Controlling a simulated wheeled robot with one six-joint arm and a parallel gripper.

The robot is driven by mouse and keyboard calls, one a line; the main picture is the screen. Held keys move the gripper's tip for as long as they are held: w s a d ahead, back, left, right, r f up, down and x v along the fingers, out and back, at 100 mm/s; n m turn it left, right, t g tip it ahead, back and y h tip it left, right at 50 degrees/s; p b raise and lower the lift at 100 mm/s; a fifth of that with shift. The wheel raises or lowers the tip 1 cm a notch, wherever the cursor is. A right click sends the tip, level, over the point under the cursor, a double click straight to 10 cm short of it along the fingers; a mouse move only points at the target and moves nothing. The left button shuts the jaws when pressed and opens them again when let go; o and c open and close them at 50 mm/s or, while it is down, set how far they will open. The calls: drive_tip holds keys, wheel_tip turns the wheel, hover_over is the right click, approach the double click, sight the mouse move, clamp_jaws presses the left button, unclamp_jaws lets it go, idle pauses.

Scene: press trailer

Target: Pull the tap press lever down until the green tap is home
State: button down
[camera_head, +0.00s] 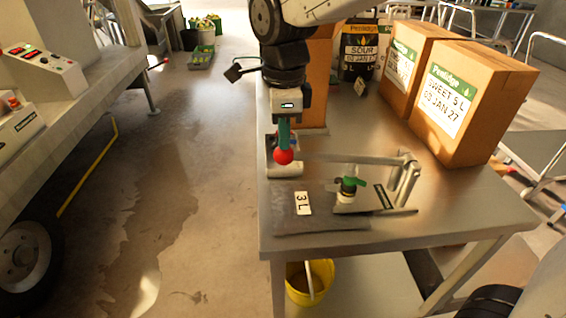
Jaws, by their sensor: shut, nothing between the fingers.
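The tap press stands on the metal table (470,205), with its upright bracket (404,182) at the right. Its grey lever (345,159) runs left from the bracket, roughly level, to a red ball knob (284,157). The green tap (350,186) sits in the press below the lever, beside a grey bag (320,215) labelled 3 L. A clear gap shows between lever and tap. My gripper (284,146) points down with its teal fingers shut and empty, right at the top of the knob. Whether the fingertips touch the knob cannot be told.
Cardboard boxes (478,100) stand at the table's back right, and another brown box (316,75) stands behind my gripper. A small cylinder (286,169) lies by the knob. A yellow bucket (312,284) is below the table. The floor to the left is open.

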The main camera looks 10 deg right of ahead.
sight(283, 152)
drive_tip(key=shift+a+f, duration=0.15)
drive_tip(key=shift+f, duration=1.95)
drive_tip(key=shift+r, duration=0.1)
wheel_tip(283, 152, up, 10)
drive_tip(key=shift+f, duration=0.1)
